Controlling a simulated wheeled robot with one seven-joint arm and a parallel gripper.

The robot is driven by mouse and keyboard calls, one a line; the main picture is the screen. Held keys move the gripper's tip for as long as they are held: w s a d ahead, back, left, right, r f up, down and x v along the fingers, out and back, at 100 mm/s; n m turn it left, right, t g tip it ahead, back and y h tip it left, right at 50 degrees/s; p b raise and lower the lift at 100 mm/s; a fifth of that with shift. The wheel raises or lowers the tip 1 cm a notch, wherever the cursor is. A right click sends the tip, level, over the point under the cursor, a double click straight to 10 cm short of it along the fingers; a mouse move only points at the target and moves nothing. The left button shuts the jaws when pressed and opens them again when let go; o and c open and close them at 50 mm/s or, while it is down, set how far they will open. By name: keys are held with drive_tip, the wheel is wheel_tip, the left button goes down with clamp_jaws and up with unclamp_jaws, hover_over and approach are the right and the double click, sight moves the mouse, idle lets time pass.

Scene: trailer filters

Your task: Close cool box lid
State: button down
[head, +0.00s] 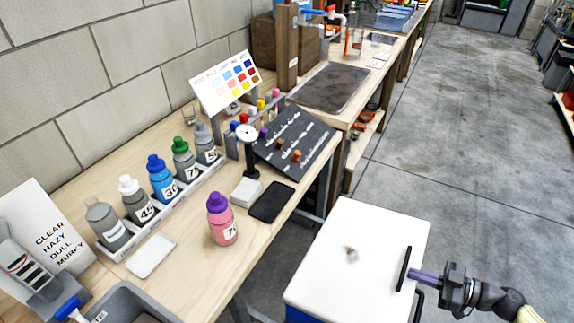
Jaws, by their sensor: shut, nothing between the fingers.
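The cool box has a white lid (350,262) with a black handle (404,269) along its right edge. Its blue body (298,315) shows just under the lid's front left corner. The lid appears to lie flat on the box. My gripper (413,276) reaches in from the right, with its purple-grey fingers shut and empty. The fingertips are right beside the black handle; I cannot tell whether they touch it.
A wooden workbench (180,262) runs along the wall left of the box. On it stand a pink bottle (222,220), a bottle rack (165,213), a black phone-like slab (271,201) and a dark sloped panel (292,143). Concrete floor (470,150) is clear behind and to the right.

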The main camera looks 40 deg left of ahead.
wheel_tip(320, 180, up, 4)
drive_tip(key=shift+w+d+r+p, duration=0.1)
drive_tip(key=shift+d+r+p, duration=0.1)
drive_tip(key=shift+p, duration=0.75)
drive_tip(key=b+v, duration=0.1)
drive_tip(key=v, duration=0.9)
drive_tip(key=shift+f, duration=0.2)
drive_tip(key=shift+a, duration=0.1)
